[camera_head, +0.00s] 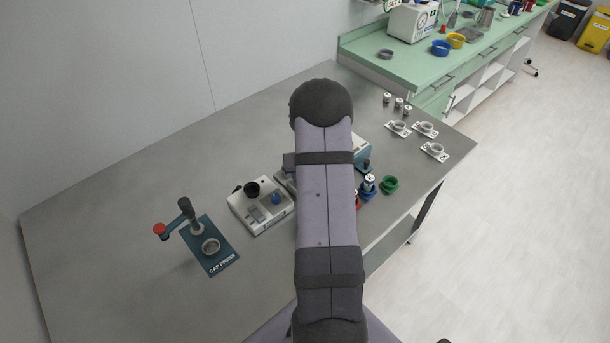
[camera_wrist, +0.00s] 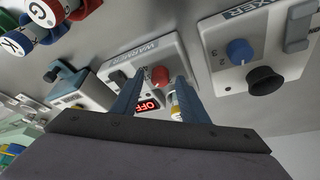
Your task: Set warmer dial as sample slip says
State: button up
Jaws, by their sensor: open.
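The warmer (camera_wrist: 150,55) is a white box with WARMER lettering, seen upside down in the wrist view. Its red dial (camera_wrist: 160,75) shows between my fingertips, and its red-lit display (camera_wrist: 150,105) reads OFF. My gripper (camera_wrist: 161,80) is open, with one blue-grey finger on each side of the dial. I cannot tell whether they touch it. A small yellow and white thing shows beside the right finger; I cannot tell what it is. In the head view my arm hides most of the warmer and my gripper. I cannot make out a readable sample slip.
The mixer (camera_wrist: 250,50), with a blue dial and black cup, stands close beside the warmer. The cap press (camera_head: 210,245) is at the left. A lettered vial (camera_head: 369,183) and a green holder (camera_head: 390,184) stand right of my arm. Open table lies at the back left.

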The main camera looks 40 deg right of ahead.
jog(key=shift+r, duration=0.15)
jog(key=b+v, duration=0.2)
jog(key=v, duration=0.5)
jog(key=shift+s, duration=0.15)
